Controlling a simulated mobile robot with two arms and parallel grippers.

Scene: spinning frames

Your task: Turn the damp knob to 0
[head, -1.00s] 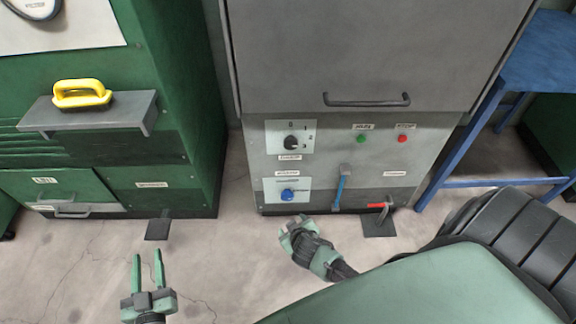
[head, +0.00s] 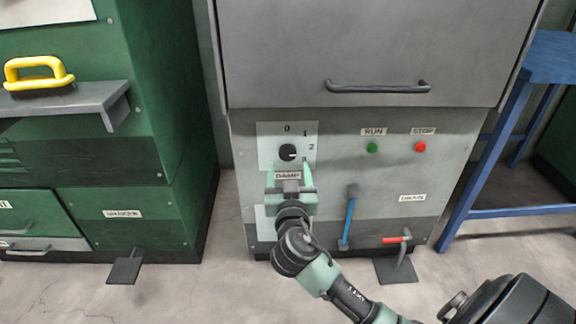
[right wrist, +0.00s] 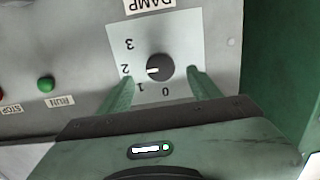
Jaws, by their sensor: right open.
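The damp knob (head: 287,152) is a round black knob on a white plate (head: 266,140) on the grey cabinet front, above the DAMP label (head: 288,175). Its white mark points at about 2, also in the right wrist view (right wrist: 160,67), where the scale appears upside down. My right gripper (head: 288,166) is open in front of the plate. In the right wrist view its green fingers (right wrist: 159,78) stand on either side of the knob, apart from it. My left gripper is not in view.
A green RUN button (head: 372,148) and red STOP button (head: 421,147) sit to the right. Below are a blue-handled lever (head: 349,217) and a red-handled drain lever (head: 396,240). A green cabinet with a shelf (head: 70,100) stands left, a blue table (head: 556,60) right.

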